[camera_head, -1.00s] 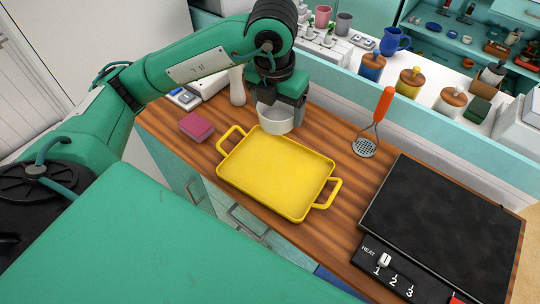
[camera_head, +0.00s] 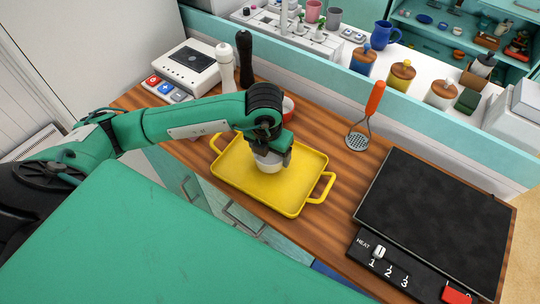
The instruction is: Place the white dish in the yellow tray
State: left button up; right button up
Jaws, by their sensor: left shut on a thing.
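The yellow tray (camera_head: 285,198) lies flat on the wooden counter, with a loop handle at each end. The white dish (camera_head: 268,163) is inside the tray's outline, over its upper middle part. My left gripper (camera_head: 271,152) reaches down from above and is shut on the dish. The gripper hides the dish's top. I cannot tell whether the dish's bottom touches the tray floor. My right gripper is not in view.
White and dark mills (camera_head: 245,60) stand behind the arm. An orange-handled masher (camera_head: 366,115) and a black hob (camera_head: 435,215) are to the right.

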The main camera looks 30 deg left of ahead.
aim_at(270, 156)
pick_arm(q)
notch_tip(270, 156, down, 2)
jog(key=shift+f, duration=0.1)
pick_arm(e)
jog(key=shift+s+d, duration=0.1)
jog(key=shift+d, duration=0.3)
pick_arm(q)
jog(key=shift+f, duration=0.2)
jog(key=o, duration=1.1)
jog(key=shift+c, duration=0.2)
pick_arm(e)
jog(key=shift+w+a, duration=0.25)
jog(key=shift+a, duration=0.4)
